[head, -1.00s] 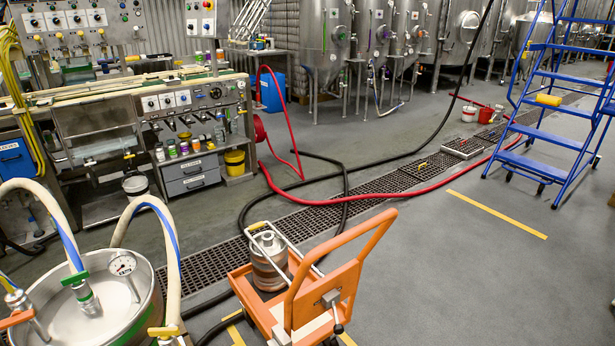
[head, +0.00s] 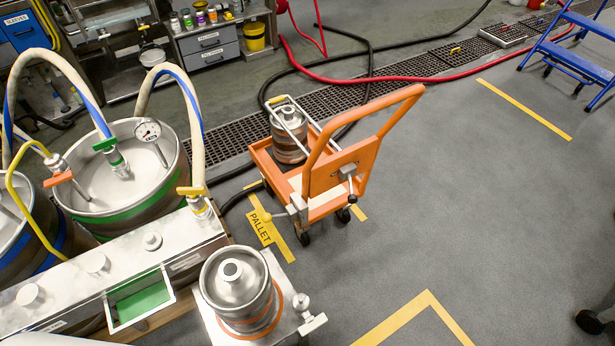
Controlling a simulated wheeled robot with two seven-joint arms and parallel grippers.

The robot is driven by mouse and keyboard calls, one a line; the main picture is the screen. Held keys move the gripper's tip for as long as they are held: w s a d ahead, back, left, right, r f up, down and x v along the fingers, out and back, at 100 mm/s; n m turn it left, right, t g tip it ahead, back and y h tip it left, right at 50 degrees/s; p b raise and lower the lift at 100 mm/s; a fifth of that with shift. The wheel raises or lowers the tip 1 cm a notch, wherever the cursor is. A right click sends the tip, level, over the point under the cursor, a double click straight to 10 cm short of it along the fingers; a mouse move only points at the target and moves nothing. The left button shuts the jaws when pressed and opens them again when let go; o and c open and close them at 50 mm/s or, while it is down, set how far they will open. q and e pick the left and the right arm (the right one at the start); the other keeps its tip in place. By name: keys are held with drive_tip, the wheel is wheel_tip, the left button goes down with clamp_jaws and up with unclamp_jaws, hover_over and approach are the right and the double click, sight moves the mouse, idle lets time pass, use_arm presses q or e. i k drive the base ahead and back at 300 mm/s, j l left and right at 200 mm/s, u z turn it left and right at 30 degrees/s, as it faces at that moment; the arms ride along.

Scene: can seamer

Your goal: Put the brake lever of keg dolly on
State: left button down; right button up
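The orange keg dolly (head: 340,160) stands on the grey floor at the centre of the head view, its tall handle rising to the right. A small steel keg (head: 289,135) sits on it inside a pale metal frame. A grey bracket with a short dark-tipped rod (head: 348,172) is on the upright panel below the handle. Neither gripper is in view.
A metal bench (head: 130,262) and a small keg (head: 236,282) on a stand are at the lower left, near the dolly. Big kegs (head: 125,190) with hoses stand behind. A black hose runs beside the dolly. Open floor (head: 480,190) lies to the right.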

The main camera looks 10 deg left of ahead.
sight(267, 218)
drive_tip(key=l+u, duration=0.15)
drive_tip(key=u, duration=0.45)
drive_tip(key=i+l+u, duration=0.1)
drive_tip(key=l+u, duration=0.3)
drive_tip(key=l, duration=0.5)
drive_tip(key=l+u, duration=0.35)
drive_tip(key=l, duration=1.4)
drive_tip(key=k+l, duration=0.1)
drive_tip(key=l, duration=0.8)
drive_tip(key=i+u, duration=0.05)
